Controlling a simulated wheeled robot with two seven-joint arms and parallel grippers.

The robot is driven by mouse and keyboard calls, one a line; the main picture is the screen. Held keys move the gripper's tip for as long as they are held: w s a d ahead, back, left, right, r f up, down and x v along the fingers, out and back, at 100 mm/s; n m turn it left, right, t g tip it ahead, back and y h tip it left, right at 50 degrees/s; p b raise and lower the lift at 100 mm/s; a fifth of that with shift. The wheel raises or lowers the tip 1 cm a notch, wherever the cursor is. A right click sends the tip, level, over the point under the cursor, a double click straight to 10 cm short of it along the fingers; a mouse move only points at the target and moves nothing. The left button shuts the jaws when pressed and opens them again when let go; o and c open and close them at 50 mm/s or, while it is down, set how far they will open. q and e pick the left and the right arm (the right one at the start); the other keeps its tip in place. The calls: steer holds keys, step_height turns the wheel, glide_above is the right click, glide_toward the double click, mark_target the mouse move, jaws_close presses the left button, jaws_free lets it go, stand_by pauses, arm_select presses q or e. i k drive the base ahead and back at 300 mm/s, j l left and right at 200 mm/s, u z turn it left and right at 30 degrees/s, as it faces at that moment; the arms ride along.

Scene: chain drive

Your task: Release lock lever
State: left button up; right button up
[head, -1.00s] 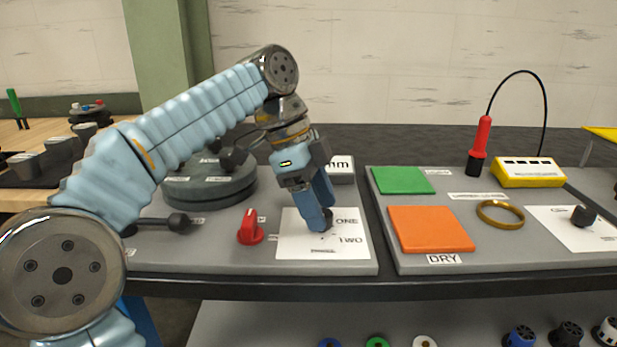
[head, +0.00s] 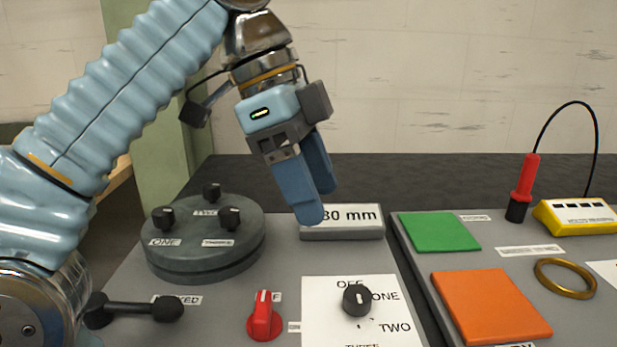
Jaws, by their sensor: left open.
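A black lever (head: 140,311) with a round knob at its end lies flat along the left front of the grey panel. A label (head: 186,300), partly covered by the lever, reads "...KED". My left arm's elbow is close to the lever's left end in the picture. My left gripper (head: 316,203) is open and empty, raised above the panel with its fingers pointing down. It is up and to the right of the lever, in front of the "80 mm" block (head: 342,222). My right gripper is not in view.
A round grey turntable (head: 205,245) with black knobs stands behind the lever. A red switch (head: 263,318) and a black dial (head: 357,299) on a white plate are to its right. Green (head: 440,231) and orange (head: 490,305) pads lie on the right panel.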

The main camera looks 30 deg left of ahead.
mark_target(100, 311)
steer(key=k, duration=1.5)
